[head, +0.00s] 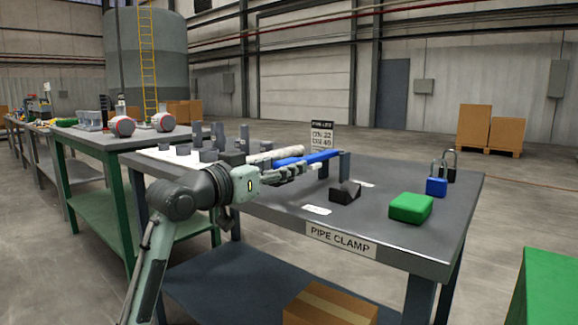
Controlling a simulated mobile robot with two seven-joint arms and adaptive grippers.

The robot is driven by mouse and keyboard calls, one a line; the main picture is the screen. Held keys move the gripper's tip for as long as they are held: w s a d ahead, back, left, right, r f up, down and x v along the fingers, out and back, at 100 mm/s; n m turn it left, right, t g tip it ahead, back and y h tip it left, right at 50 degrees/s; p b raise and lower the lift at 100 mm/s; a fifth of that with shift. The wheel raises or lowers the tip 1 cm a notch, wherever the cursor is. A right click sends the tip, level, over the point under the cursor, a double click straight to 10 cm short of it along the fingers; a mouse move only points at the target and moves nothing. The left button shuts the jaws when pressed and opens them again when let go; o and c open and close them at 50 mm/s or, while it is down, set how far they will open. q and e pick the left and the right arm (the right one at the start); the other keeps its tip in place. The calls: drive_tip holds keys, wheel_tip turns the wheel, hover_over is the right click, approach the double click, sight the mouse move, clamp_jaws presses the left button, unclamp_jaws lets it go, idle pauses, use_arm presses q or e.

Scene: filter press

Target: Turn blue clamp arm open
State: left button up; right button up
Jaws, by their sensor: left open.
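The blue clamp arm (318,157) is a long bar lying roughly level above the table marked PIPE CLAMP, with its right end close to a grey upright post (344,166). A pale pipe (275,156) runs beside and behind its left part. My left gripper (301,170) is open, with its fingers pointing right, just in front of and below the blue arm. I cannot tell whether the fingers touch it. My left gripper and wrist hide part of the clamp's left side. My right gripper is not in view.
On the grey tabletop (445,212) stand a black V-shaped block (345,193), a green box (411,208), a blue padlock (436,187) and a darker padlock (450,165). A small sign (321,136) stands behind. Grey cylinders (208,154) stand at left.

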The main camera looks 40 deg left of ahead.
use_arm(q)
drive_tip(key=shift+w+d, duration=0.1)
drive_tip(key=shift+w, duration=0.75)
clamp_jaws()
